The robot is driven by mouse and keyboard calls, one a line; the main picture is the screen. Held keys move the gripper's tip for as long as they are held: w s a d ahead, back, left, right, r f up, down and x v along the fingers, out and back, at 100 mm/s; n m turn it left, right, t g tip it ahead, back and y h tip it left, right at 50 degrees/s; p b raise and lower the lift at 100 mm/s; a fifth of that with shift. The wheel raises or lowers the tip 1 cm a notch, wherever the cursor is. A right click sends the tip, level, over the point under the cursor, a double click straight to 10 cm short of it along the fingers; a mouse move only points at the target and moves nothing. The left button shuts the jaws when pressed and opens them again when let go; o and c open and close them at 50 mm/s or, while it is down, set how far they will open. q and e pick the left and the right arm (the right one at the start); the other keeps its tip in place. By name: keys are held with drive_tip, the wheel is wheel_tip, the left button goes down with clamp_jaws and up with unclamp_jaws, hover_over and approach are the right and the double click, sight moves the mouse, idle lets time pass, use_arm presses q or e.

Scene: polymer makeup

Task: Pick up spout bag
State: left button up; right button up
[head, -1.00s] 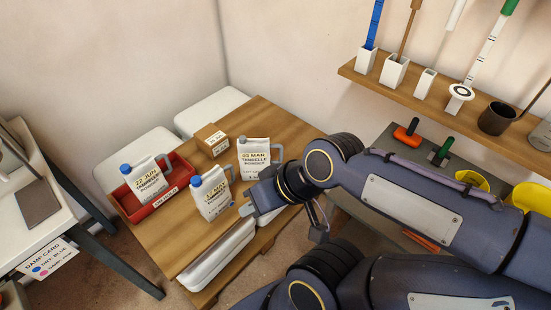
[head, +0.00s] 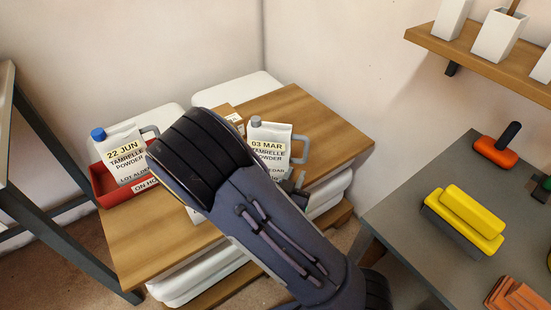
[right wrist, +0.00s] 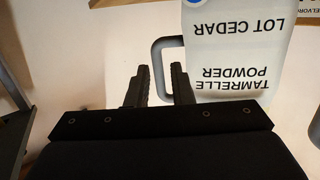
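The spout bag marked 03 MAR (head: 268,150) stands upright on the wooden table, with a grey cap and a grey handle on its right side. In the right wrist view the bag marked LOT CEDAR (right wrist: 235,50) appears upside down. My right gripper (right wrist: 160,78) is open there, and the bag's grey handle (right wrist: 156,55) runs down toward the gap between its fingers. In the head view my right gripper (head: 297,181) is mostly hidden by my arm, beside the bag's lower right. A blue-capped bag marked 22 JUN (head: 124,153) sits in a red tray (head: 103,188). My left gripper is out of view.
The wooden table (head: 330,130) is bare at its back right. A cardboard box (head: 228,112) stands behind my arm. A grey bench (head: 415,215) at right holds yellow blocks (head: 465,220) and an orange-based tool (head: 496,151). White sacks (head: 325,195) lie under the tabletop.

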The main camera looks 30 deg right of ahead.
sight(305, 155)
drive_tip(key=shift+w+d+r+t+h, duration=0.15)
drive_tip(key=shift+w+d+r+h, duration=0.2)
drive_tip(key=shift+d, duration=0.1)
drive_tip(key=shift+w+d+r+t+h, duration=0.15)
drive_tip(key=shift+w+d+r+h, duration=0.1)
drive_tip(key=shift+d+h, duration=0.15)
drive_tip(key=shift+b+x, duration=0.65)
drive_tip(key=shift+x, duration=2.45)
drive_tip(key=shift+s, duration=0.15)
clamp_jaws()
